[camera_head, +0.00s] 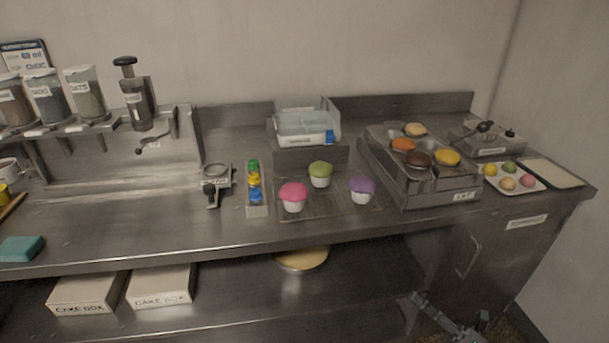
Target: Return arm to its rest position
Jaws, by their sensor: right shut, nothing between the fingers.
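My right gripper (418,299) shows at the bottom right, low in front of the counter's lower shelf. Its fingers point up and left, and it is shut and empty. Its wrist reaches out of the bottom edge of the picture. It is well below the worktop and apart from everything on it. My left gripper is not in view.
The steel counter (130,230) holds pink (293,196), green (320,173) and purple (362,189) cupcakes on a wire rack. A topping station (430,190) and small tray stand right. Cake boxes (160,284) lie on the lower shelf. Floor room at lower right is narrow.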

